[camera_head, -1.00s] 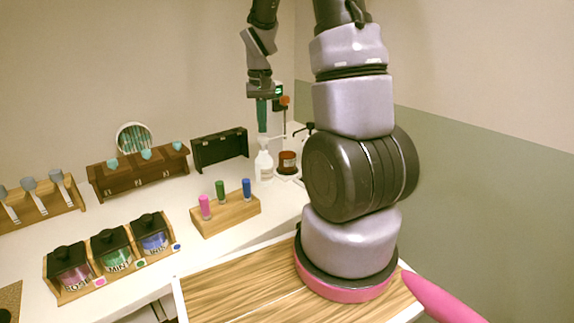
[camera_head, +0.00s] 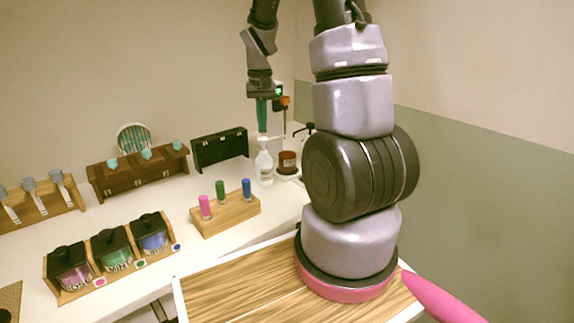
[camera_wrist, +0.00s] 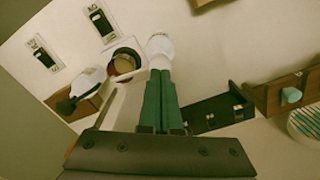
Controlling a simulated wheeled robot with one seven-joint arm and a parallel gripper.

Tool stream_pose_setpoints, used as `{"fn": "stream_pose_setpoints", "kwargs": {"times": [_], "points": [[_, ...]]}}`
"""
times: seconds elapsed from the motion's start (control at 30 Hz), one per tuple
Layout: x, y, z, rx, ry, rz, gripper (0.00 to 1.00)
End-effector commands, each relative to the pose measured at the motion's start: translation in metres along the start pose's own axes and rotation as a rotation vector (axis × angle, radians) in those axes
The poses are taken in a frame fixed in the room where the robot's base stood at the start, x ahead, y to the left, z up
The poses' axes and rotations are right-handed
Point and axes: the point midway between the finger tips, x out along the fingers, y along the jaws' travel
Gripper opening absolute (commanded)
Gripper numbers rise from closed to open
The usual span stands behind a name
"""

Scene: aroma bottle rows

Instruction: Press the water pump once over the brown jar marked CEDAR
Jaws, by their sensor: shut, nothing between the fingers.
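My gripper (camera_head: 262,131) is shut, with its green fingers pointing down above a white pump bottle (camera_head: 264,168) at the back of the counter. In the wrist view the fingertips (camera_wrist: 160,72) are right at the round white top of this bottle (camera_wrist: 159,45); I cannot tell if they touch. A reddish-brown jar (camera_head: 288,160) stands just right of the bottle on a white base. The wrist view shows a brown round opening (camera_wrist: 125,63) in a white surround beside the fingers, probably this jar. Its marking cannot be read.
A black rack (camera_head: 220,149) stands left of the bottle. A wooden block with coloured vials (camera_head: 226,214) is in front. Lidded jars marked ROSE and MINT (camera_head: 116,257) stand front left.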

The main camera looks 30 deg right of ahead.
Motion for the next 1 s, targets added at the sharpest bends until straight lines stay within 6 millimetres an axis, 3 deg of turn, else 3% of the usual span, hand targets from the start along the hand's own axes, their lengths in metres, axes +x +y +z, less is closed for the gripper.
{"fn": "stream_pose_setpoints", "kwargs": {"times": [1.0], "points": [[0.029,0.000,0.000,0.000,-0.002,0.000,0.00]]}}
